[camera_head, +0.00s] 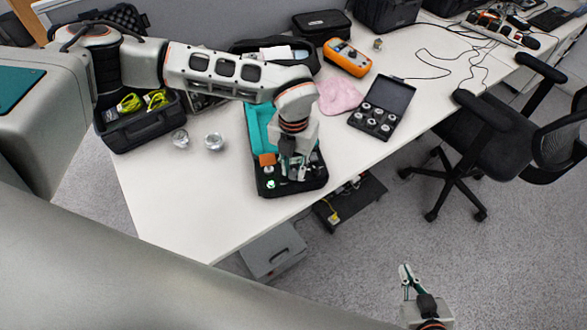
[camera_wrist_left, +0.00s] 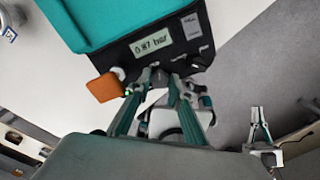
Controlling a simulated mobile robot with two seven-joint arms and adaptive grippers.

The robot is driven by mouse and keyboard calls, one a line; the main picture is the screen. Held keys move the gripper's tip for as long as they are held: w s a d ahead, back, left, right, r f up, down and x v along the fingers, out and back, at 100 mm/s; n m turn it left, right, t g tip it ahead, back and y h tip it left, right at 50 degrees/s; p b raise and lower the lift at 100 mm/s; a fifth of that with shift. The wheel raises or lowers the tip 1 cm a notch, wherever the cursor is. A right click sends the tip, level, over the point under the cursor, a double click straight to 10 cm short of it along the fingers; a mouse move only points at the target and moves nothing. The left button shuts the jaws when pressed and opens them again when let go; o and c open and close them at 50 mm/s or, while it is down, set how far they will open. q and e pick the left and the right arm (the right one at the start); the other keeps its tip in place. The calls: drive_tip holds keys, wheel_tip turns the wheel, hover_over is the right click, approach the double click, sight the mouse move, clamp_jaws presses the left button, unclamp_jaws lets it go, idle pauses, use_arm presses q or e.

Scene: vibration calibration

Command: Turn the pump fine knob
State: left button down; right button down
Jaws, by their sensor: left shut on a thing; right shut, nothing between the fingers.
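The pump is in an open case (camera_head: 258,183) with a teal lid and a black panel, at the front edge of the white table. In the left wrist view its display (camera_wrist_left: 153,39) shows a reading in bar. My left gripper (camera_head: 294,174) points down onto the panel. In the left wrist view its teal fingers (camera_wrist_left: 161,77) close around a small part below the display, apparently the fine knob, mostly hidden by the fingertips. My right gripper (camera_head: 405,268) is shut and empty, away from the table over the floor; it also shows in the left wrist view (camera_wrist_left: 257,114).
An orange part (camera_wrist_left: 106,87) sits at the panel's left. An open box of round pieces (camera_head: 376,120), a pink cloth (camera_head: 339,95) and an orange meter (camera_head: 347,57) lie to the right. Two metal pieces (camera_head: 214,141) stand left. The table's front left is clear. A chair (camera_head: 480,130) stands right.

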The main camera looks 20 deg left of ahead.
sight(293, 173)
use_arm(q)
drive_tip(key=m, duration=0.3)
drive_tip(key=shift+m+b, duration=0.35)
drive_tip(key=shift+m, duration=0.05)
drive_tip(key=m, duration=0.3)
drive_tip(key=shift+m, duration=0.3)
drive_tip(key=m, duration=0.5)
drive_tip(key=shift+b, duration=0.4)
drive_tip(key=shift+m, duration=2.7)
drive_tip(key=c, duration=2.1)
unclamp_jaws()
drive_tip(key=shift+r, duration=0.15)
wheel_tip(293, 173, up, 12)
